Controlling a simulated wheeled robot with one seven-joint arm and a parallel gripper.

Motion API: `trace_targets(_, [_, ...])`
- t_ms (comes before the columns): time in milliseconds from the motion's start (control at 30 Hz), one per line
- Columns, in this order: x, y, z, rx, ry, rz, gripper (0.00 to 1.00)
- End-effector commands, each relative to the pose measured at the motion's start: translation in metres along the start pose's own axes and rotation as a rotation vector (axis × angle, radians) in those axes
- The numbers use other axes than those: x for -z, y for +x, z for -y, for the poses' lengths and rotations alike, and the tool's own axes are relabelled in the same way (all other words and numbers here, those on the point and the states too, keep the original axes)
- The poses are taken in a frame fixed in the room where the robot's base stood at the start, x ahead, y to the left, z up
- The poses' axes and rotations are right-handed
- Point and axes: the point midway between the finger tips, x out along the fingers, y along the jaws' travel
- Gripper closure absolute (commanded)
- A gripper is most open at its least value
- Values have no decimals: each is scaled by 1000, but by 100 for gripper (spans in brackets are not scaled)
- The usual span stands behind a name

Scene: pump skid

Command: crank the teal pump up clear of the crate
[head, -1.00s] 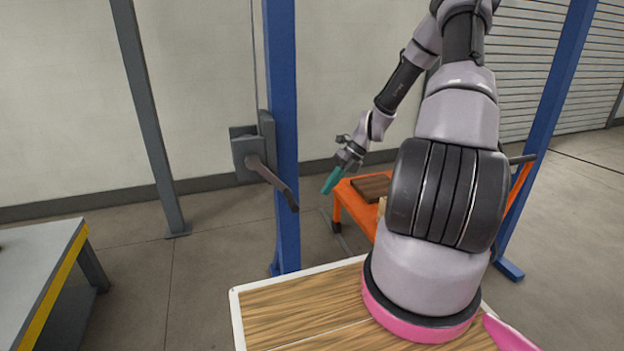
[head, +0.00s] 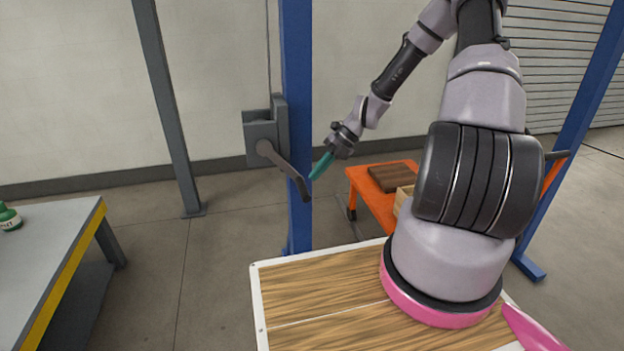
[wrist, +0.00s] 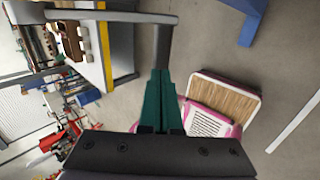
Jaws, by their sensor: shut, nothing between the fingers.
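The grey winch box (head: 264,134) is fixed to the blue post, with a dark crank arm (head: 283,168) slanting down to the right. In the wrist view the crank (wrist: 110,17) runs across the top, and its grip (wrist: 163,48) points down toward my fingertips. My gripper (head: 314,177) has teal fingers pressed together, just right of the crank's lower end in the head view. It also shows in the wrist view (wrist: 160,72), in line with the grip. I cannot tell whether they touch. The teal pump is not visible, and I cannot make out its crate.
An orange cart (head: 365,186) with a brown board (head: 394,176) stands behind my arm, partly hidden. The blue post (head: 297,80) stands close beside my gripper.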

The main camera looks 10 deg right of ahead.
Motion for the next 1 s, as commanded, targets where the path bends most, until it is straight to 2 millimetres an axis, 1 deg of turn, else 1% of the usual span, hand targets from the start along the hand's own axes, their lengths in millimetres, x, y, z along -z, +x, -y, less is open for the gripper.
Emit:
trace_targets(33, [0,8,0,-3,1,-1,100])
trace_targets(200, [0,23,0,-1,-1,0,100])
trace_targets(300, [0,26,0,0,-1,1,100])
trace_targets(767, [0,28,1,-11,1,1,100])
trace_targets(867, [0,32,2,-37,3,1,100])
trace_targets(1000, [0,42,4,-102,3,1,100])
